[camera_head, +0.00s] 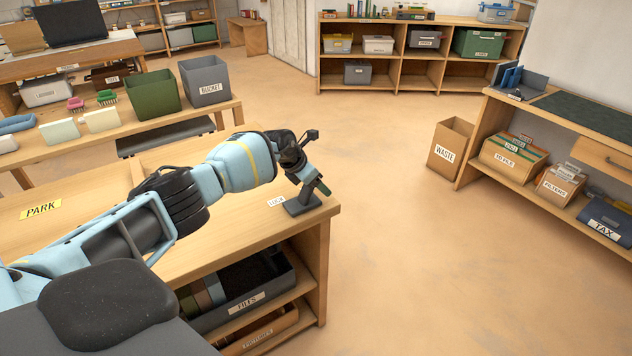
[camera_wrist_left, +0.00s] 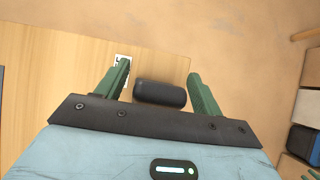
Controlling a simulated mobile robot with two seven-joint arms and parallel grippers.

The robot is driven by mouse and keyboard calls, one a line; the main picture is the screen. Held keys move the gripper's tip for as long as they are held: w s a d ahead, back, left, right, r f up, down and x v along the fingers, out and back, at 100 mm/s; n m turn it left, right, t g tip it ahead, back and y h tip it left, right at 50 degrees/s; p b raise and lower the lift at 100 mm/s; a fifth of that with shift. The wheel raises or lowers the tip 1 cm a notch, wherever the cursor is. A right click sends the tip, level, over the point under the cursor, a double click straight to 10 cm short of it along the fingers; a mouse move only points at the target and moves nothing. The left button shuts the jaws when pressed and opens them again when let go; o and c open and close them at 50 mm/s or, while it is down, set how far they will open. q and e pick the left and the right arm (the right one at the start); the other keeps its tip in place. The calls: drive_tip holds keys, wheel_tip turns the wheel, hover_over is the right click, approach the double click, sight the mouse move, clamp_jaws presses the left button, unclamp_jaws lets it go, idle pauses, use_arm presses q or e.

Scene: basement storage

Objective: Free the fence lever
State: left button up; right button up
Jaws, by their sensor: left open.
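The fence lever (camera_head: 301,205) stands on the near bench's right corner, beside a small white label that seems to read LOCK (camera_head: 277,202). Its dark base shows in the head view; its upper part is largely hidden by my gripper. My left gripper (camera_head: 314,182) is over the lever, pointing down. In the left wrist view, a dark rounded cylinder, which looks like the lever's grip (camera_wrist_left: 160,94), lies between the two green fingers of my left gripper (camera_wrist_left: 160,82). The fingers are apart, with visible gaps on both sides. My right gripper is not in view.
The near bench (camera_head: 100,182) has a yellow PARK label (camera_head: 41,210) and a FILES bin (camera_head: 245,298) below its top. Open floor lies right of the bench. A WASTE box (camera_head: 447,147) stands by the right shelf. A green bin (camera_head: 153,94) and a BUCKET bin (camera_head: 206,82) stand behind.

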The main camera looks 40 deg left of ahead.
sight(305, 189)
use_arm(q)
drive_tip(key=p+v, duration=0.2)
drive_tip(key=v, duration=0.4)
drive_tip(key=shift+a+r+p, duration=0.1)
drive_tip(key=shift+r+p, duration=0.2)
drive_tip(key=shift+r, duration=0.1)
drive_tip(key=shift+s+a+r, duration=0.1)
drive_tip(key=shift+s+r, duration=0.2)
drive_tip(key=shift+s, duration=0.1)
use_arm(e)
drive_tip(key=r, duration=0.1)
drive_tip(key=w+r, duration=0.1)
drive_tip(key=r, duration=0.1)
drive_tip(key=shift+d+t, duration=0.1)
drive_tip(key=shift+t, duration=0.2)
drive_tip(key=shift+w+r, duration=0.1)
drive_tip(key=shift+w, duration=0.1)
